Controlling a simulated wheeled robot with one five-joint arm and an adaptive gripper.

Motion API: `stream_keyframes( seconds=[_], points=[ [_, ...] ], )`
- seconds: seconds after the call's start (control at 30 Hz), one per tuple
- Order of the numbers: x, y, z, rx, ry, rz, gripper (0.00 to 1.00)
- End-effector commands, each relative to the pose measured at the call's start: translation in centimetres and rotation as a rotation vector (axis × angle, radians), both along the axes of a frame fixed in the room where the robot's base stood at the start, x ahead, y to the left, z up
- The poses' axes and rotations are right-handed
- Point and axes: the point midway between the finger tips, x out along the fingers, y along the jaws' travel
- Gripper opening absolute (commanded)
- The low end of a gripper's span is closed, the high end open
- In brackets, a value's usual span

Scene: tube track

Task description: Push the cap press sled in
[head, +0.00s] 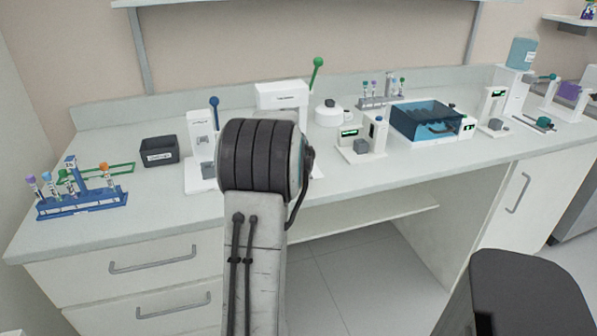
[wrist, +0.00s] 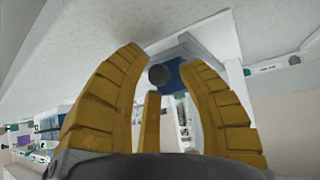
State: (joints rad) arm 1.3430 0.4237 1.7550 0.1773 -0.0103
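In the wrist view, a blue block with a dark round knob (wrist: 159,75) shows between and beyond my finger tips, beside a grey part on a white base (wrist: 222,38). It looks like the sled. My gripper (wrist: 162,62) has its yellow fingers spread on both sides of the knob; I cannot tell whether they touch it. In the head view, a white press-like device (head: 201,135) with a blue-knobbed lever stands left of my arm, its base partly hidden. My arm hides my gripper and the sled there.
A black bin (head: 159,151) and a blue tube rack (head: 82,204) stand to the left. A white device with a green lever (head: 282,95) stands behind my arm. More devices and a blue lidded box (head: 428,118) line the right. The front counter strip is clear.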

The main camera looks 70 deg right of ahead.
Motion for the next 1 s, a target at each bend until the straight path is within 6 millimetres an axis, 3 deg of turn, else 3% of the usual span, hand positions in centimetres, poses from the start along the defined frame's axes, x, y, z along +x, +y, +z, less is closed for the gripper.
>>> stream_keyframes(
  seconds=[0.37, 1.0],
  points=[
    [0.0, 0.02, -0.01, 0.001, 0.0, 0.0, 0.0],
    [0.13, -0.18, -0.42, 0.011, 0.002, 0.001, 0.0]
  ],
)
